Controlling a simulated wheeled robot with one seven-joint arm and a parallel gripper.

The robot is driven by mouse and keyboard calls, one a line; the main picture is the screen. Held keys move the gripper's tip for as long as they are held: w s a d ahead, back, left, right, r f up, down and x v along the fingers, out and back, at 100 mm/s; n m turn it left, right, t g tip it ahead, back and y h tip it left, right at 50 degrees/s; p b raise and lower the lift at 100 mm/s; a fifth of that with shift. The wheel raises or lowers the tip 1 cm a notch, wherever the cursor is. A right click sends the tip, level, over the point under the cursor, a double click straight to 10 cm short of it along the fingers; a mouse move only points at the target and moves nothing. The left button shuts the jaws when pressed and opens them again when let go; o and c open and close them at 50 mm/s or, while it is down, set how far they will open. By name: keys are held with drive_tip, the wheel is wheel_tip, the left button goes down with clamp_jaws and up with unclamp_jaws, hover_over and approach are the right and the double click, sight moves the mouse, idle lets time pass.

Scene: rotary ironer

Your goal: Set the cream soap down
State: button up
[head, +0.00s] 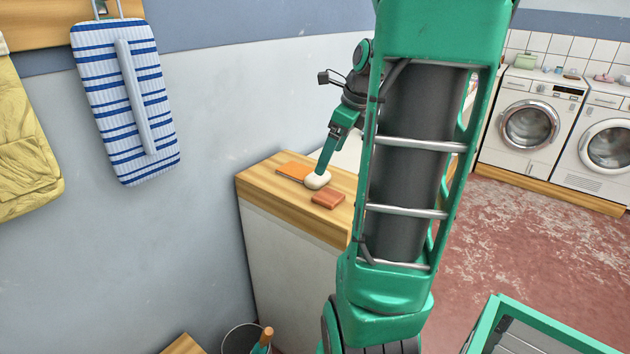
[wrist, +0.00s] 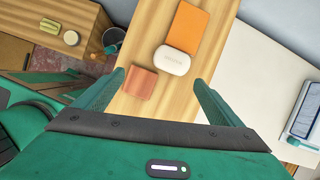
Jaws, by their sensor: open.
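The cream soap (head: 318,180) is a rounded pale bar on the wooden counter top (head: 264,189). In the wrist view the soap (wrist: 172,60) lies against the near end of a flat orange rectangle (wrist: 187,28); I cannot tell whether it overlaps it. My gripper (wrist: 159,78) is open, its fingers spread wide to either side, with the soap just beyond the fingertips. In the head view my gripper (head: 322,166) points down at the soap, and its tip hides part of it. I cannot tell if a finger touches the soap.
A red-brown block (wrist: 140,83) lies on the counter near the soap. A bucket (head: 241,339) stands on the floor below. A striped ironing board (head: 125,100) hangs on the wall. Washing machines (head: 527,122) stand at the back right. Bare wood shows around the block.

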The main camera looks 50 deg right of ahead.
drive_tip(key=d+m, duration=0.2)
hover_over(318, 179)
drive_tip(key=s+d, duration=0.2)
drive_tip(key=shift+m, duration=0.4)
wheel_tip(318, 179, down, 5)
drive_tip(key=shift+r, duration=0.1)
drive_tip(key=shift+w+x, duration=0.1)
drive_tip(key=shift+x, duration=1.2)
drive_tip(key=shift+w+x, duration=0.15)
drive_tip(key=shift+x, duration=1.1)
drive_tip(key=shift+a+r, duration=0.1)
drive_tip(key=shift+r, duration=0.05)
drive_tip(key=c, duration=1.3)
drive_tip(key=shift+r, duration=0.1)
